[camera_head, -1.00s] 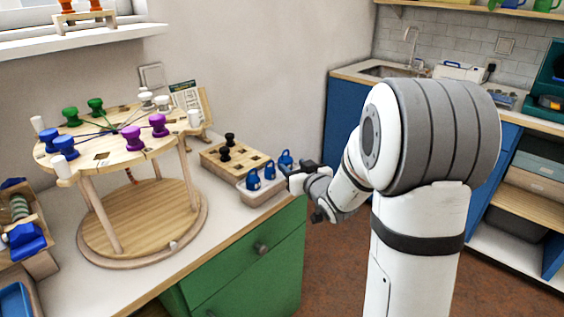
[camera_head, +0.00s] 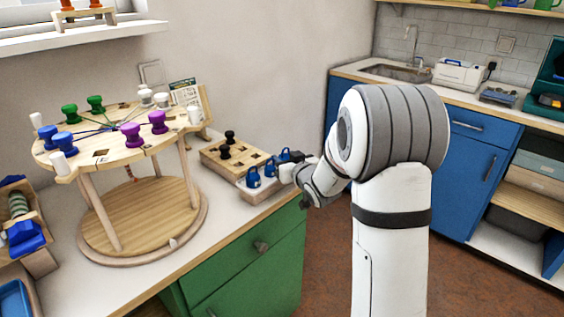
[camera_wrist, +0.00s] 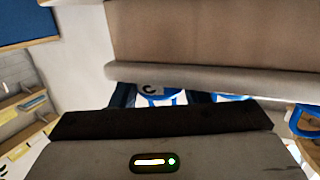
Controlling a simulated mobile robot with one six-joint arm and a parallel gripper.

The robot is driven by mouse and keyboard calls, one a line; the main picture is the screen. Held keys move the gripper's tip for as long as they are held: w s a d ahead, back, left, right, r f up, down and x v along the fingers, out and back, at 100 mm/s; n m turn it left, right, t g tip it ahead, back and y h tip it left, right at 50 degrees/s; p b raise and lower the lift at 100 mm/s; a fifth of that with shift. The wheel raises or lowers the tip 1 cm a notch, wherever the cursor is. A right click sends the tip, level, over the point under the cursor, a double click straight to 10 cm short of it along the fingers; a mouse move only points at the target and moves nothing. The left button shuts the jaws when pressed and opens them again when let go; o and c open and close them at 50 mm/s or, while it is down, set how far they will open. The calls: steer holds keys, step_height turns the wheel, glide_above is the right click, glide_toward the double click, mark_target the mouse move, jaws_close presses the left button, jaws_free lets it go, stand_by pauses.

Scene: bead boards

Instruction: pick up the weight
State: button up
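The weights are small blue pieces with loop handles, standing in a pale tray (camera_head: 262,193) on the counter. The head view shows a front weight (camera_head: 253,178), one beside it (camera_head: 270,171) and one at the back (camera_head: 285,156), next to my gripper (camera_head: 293,161). In the wrist view, my gripper (camera_wrist: 162,98) has its dark fingers apart, with a blue-and-white weight (camera_wrist: 150,92) marked with a dark letter showing between them. Whether the fingers touch it is not clear. Another blue loop (camera_wrist: 308,122) shows at the right edge of the wrist view.
A wooden block with square holes (camera_head: 237,163) and black pegs stands directly behind the tray. A round two-level wooden stand (camera_head: 100,225) with coloured spools and cords is to the left. The green cabinet (camera_head: 250,265) is below the counter edge.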

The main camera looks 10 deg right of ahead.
steer(key=c, duration=0.4)
steer(key=shift+r+p, duration=1.1)
steer(key=shift+r, duration=3.95)
steer(key=shift+c, duration=0.2)
